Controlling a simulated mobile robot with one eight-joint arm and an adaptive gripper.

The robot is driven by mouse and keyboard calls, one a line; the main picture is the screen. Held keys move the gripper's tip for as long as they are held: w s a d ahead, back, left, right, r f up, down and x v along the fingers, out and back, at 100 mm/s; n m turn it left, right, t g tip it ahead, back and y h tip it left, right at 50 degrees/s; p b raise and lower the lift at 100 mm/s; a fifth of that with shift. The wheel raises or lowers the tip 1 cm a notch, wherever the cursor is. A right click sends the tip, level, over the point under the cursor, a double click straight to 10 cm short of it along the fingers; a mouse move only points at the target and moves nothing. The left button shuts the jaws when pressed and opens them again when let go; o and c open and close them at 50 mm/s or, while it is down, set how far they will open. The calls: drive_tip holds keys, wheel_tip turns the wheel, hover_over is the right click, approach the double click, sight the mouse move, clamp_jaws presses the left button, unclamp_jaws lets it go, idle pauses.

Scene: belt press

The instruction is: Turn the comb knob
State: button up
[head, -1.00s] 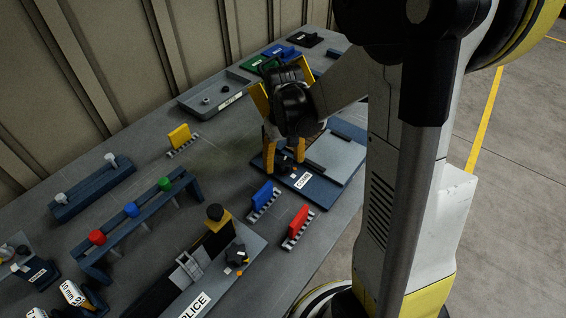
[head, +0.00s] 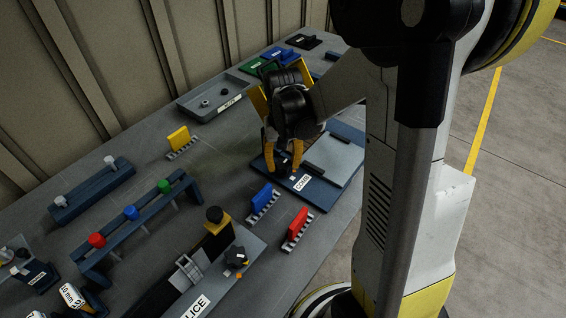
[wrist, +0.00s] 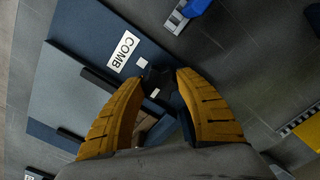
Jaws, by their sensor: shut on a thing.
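The comb station is a dark blue plate (head: 318,194) with a grey panel and a white COMB label (head: 301,183); it also shows in the wrist view (wrist: 85,25). My gripper (head: 284,166) points down at the plate's near left part. In the wrist view, my gripper's yellow fingers (wrist: 158,80) are shut on the dark comb knob (wrist: 153,76), beside the label. White marks show near the knob. Much of the knob is hidden by the fingers, so its turn angle is hard to tell.
A blue comb-like piece (head: 263,198) and a red one (head: 298,226) stand close in front of the plate. A yellow one (head: 180,140) stands to the left. A grey tray (head: 205,108) lies behind. The SPLICE station (head: 225,262) is at the front.

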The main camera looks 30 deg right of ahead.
drive_tip(key=m, duration=0.4)
drive_tip(key=shift+m, duration=0.3)
drive_tip(key=m, duration=0.4)
drive_tip(key=shift+m, duration=0.3)
drive_tip(key=m, duration=0.4)
drive_tip(key=shift+m, duration=0.3)
drive_tip(key=shift+m+p, duration=0.3)
drive_tip(key=shift+m, duration=1.9)
drive_tip(key=o, duration=1.2)
